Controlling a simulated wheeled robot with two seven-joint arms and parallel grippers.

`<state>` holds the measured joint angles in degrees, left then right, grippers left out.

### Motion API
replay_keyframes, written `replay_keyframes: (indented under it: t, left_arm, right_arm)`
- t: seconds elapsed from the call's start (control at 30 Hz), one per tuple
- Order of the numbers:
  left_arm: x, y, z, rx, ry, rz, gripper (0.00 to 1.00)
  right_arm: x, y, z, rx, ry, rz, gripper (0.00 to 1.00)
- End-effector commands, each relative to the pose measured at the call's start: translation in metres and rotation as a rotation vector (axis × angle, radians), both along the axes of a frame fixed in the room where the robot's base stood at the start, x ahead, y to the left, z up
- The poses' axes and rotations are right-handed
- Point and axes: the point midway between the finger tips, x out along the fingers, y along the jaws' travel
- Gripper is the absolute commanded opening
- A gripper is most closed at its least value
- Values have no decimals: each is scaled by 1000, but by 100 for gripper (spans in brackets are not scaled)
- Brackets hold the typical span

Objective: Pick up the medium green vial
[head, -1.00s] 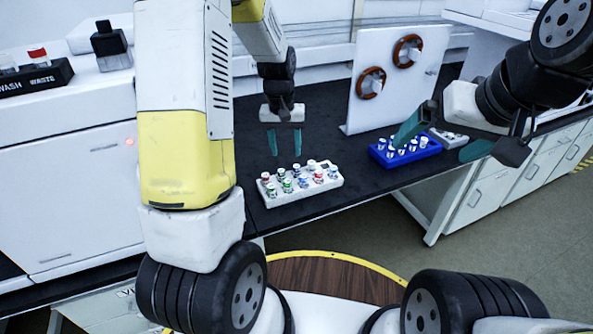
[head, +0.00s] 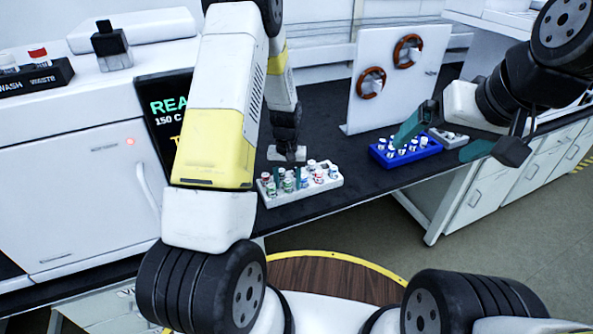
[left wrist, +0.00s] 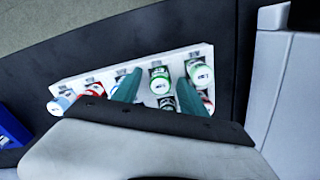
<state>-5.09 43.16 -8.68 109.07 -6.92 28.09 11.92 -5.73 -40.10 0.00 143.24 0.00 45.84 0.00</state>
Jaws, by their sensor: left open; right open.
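A white vial rack (head: 318,190) stands on the dark bench, holding several vials with coloured labels. It also shows in the left wrist view (left wrist: 72,82). Two green vials stand in one row there: one (left wrist: 160,82) between my left fingers, the other (left wrist: 200,73) outside them at the right. I cannot tell by size or shade which is the medium one. In the head view a green vial (head: 287,186) stands at the rack's near side. My left gripper (head: 286,177) points down over the rack, open, its fingers among the vials. My right gripper (head: 444,137) is open, away from the rack.
A blue rack (head: 383,161) with vials stands to the right, close behind my right gripper in the picture. A white upright panel (head: 388,98) with two brown rings stands behind. A white machine (head: 70,190) is at the left. Other vials crowd my left fingers.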

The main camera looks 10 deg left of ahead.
Motion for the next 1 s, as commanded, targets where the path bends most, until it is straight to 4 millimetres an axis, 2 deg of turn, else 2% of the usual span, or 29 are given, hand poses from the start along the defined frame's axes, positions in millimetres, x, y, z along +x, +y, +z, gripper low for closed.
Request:
replay_keyframes:
  t: [0.17,0.43,0.77,0.87,1.0]
  left_arm:
    - [0,0,0,0,-1,0,50]
    - [0,0,0,0,-1,0,0]
    - [1,0,3,-1,-2,0,0]
    - [1,0,14,-1,-4,0,0]
    - [2,-1,41,-1,-7,-1,0]
  right_arm:
    - [0,0,0,0,0,0,100]
    - [0,0,0,0,0,0,100]
    - [0,0,0,0,0,0,100]
    - [0,0,0,0,0,0,100]
    - [0,0,0,0,0,0,100]
